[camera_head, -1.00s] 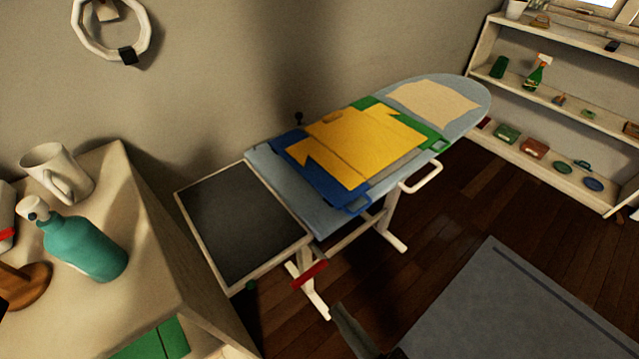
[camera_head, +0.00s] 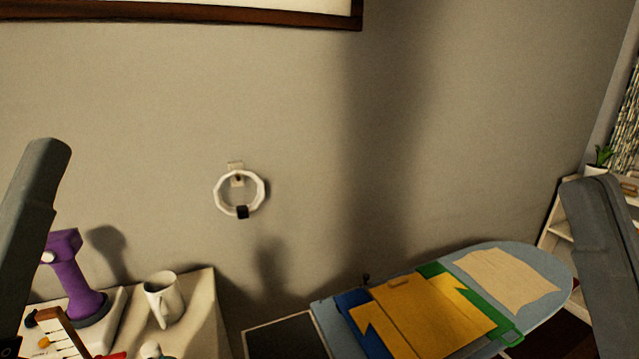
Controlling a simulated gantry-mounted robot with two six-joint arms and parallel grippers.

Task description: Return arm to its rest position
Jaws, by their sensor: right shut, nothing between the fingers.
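My right gripper (camera_head: 587,190) stands up at the right edge, dark grey, shut and empty, in front of the shelf and beside the ironing board's rounded end. A dark grey part of my left arm (camera_head: 32,205) rises at the left edge, in front of the wall and left of the purple device; whether its jaws are open or shut does not show. Neither arm touches anything that I can see.
A purple device (camera_head: 70,280) and white mug (camera_head: 163,298) stand at lower left. A white ring (camera_head: 239,193) hangs on the wall. The space between my arms is clear.

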